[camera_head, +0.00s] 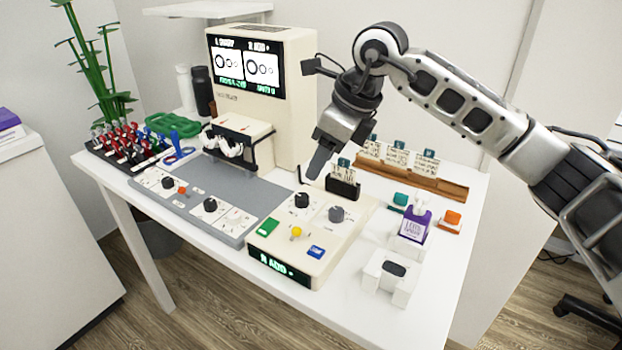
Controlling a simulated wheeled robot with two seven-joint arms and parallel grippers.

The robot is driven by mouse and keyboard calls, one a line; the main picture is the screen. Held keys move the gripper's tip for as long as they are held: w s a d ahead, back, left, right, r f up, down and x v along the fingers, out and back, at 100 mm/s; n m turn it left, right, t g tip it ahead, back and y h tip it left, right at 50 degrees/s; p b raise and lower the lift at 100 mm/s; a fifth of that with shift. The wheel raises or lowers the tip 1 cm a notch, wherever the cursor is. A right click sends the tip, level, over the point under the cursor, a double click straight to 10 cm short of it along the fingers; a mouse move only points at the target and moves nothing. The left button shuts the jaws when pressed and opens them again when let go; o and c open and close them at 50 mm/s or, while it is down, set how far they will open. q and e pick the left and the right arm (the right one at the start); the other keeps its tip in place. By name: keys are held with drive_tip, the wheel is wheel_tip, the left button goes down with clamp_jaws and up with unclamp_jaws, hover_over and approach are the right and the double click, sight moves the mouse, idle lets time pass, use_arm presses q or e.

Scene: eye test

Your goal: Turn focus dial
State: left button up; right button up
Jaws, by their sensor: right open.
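A cream control box (272,240) stands at the front middle of the table. On its top are a black dial (302,200) and a grey dial (336,214); the labels are too small to read, so I cannot tell which is the focus dial. My right gripper (314,168) points down above and behind these dials, apart from them. It is open and holds nothing that I can see. A grey panel (245,190) to the left carries another black dial (210,205) and a further dark knob (168,182). My left gripper is not in view.
A cream machine with a screen (247,66) stands behind.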

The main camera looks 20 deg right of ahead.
drive_tip(key=v, duration=0.7)
idle(0.3)
